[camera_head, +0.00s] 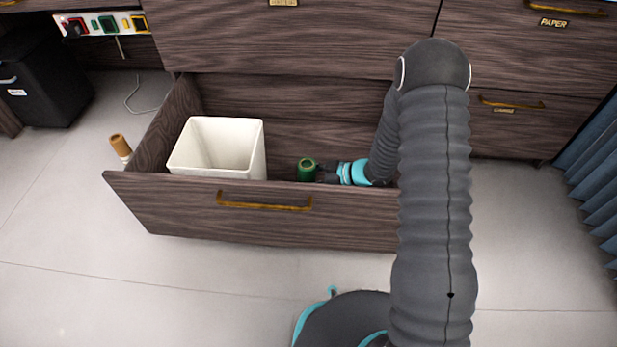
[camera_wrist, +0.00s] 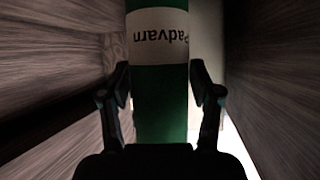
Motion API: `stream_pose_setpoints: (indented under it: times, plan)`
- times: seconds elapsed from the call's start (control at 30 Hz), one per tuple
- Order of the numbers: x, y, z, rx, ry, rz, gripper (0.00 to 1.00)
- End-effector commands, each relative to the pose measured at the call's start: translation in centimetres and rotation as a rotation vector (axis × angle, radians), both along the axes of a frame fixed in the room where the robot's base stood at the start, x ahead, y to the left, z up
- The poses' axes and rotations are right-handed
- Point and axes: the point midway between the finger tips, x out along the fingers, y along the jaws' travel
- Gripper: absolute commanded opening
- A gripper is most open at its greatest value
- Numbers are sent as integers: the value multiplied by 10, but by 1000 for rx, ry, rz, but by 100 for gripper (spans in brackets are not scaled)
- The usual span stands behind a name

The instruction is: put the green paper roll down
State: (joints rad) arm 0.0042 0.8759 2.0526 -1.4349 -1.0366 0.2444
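The green paper roll (camera_head: 307,169) stands upright inside the open drawer, right of the white bin. In the wrist view the green roll (camera_wrist: 160,100) with its white printed label runs between my fingers, its top part cut off by the picture edge. My gripper (camera_head: 322,172) reaches into the drawer from the right. In the wrist view my gripper (camera_wrist: 160,95) has one finger close against each side of the roll and appears shut on it. The drawer front hides the roll's lower end, so I cannot tell whether it touches the drawer floor.
The open drawer (camera_head: 255,226) has a white bin (camera_head: 216,150) in its left part. A brown-topped roll (camera_head: 120,146) stands outside, left of the drawer. A black bin (camera_head: 45,90) stands at the far left. A blue curtain (camera_head: 590,180) hangs at the right.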

Motion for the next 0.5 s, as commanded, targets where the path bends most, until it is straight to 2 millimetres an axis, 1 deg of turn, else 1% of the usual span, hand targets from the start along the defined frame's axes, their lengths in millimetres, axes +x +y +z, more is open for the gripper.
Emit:
stream_pose_setpoints:
  times: [0.37,0.5]
  plan:
    - [0,0,2,0,0,0,80]
    - [0,0,15,0,-1,0,80]
